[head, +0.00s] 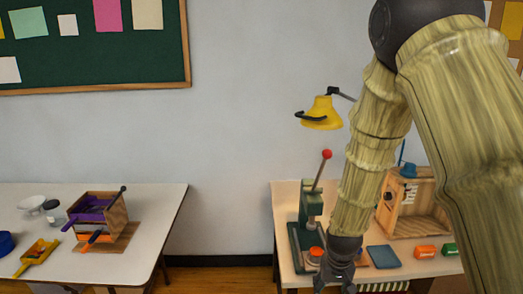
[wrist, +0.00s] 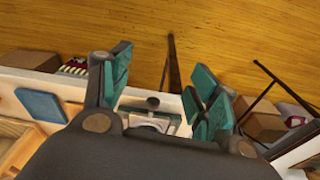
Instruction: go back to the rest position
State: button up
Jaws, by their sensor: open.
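My gripper (head: 335,279) is at the lower middle-right of the head view, pointing down at the front of the right table (head: 285,222). In the wrist view its two teal-padded fingers (wrist: 160,84) stand wide apart with nothing held between them. Beyond the fingers the wrist view shows the table edge and part of a grey-green item, partly hidden by my gripper. My arm hangs across the right side of the head view and hides part of the right table.
A yellow lamp (head: 322,113) hangs above. The left table (head: 150,205) holds a wooden crate (head: 113,215). A floor gap separates the tables.

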jog(key=s+d+f, duration=0.1)
jog(key=s+f, duration=1.1)
jog(key=s, duration=0.4)
jog(key=s+d+f+g, duration=0.1)
jog(key=s+f, duration=1.2)
jog(key=s, duration=0.3)
jog(key=shift+s+d, duration=0.3)
jog(key=shift+d, duration=0.05)
